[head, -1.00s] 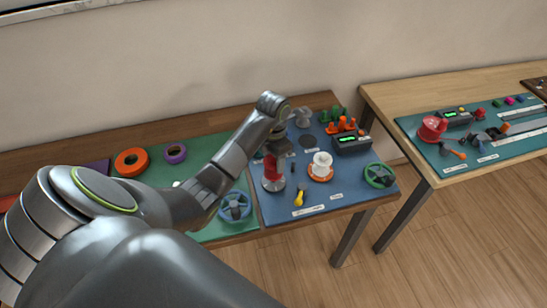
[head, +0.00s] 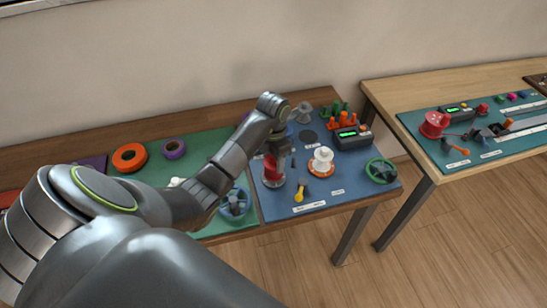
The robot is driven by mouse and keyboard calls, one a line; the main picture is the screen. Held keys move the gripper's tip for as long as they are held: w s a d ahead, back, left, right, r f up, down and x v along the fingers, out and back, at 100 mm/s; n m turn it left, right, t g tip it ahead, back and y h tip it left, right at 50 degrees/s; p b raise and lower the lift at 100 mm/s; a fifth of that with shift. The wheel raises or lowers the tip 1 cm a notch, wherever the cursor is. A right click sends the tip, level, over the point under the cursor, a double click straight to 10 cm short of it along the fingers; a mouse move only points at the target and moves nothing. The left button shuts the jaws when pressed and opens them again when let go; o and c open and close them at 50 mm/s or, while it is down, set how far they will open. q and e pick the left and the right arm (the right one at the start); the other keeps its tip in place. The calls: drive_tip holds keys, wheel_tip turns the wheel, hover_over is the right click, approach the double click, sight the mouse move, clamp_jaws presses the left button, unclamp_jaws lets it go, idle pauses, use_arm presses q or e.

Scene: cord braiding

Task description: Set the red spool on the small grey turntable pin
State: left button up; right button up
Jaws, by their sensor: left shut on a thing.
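The red spool (head: 272,167) is upright near the front left of the blue mat. My left gripper (head: 276,148) comes down over it from above and is shut on its upper part. A small grey round base, which looks like the grey turntable (head: 274,184), shows directly under the spool. Its pin is hidden, and I cannot tell whether the spool rests on the base or is just above it. My right gripper is out of view.
A white spool (head: 321,160) on an orange base stands right of the red spool. A yellow-handled tool (head: 300,191) lies in front. A green handwheel (head: 380,171), a black display box (head: 352,138) and a blue handwheel (head: 235,204) are nearby. A second table (head: 450,180) stands right.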

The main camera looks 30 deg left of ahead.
use_arm(q)
drive_tip(key=shift+f+b, duration=0.7)
drive_tip(key=shift+f, duration=0.15)
drive_tip(key=o, duration=1)
drive_tip(key=shift+r, duration=0.1)
drive_tip(key=shift+r+p, duration=3.05)
drive_tip(key=shift+r, duration=1)
drive_tip(key=shift+f, duration=0.1)
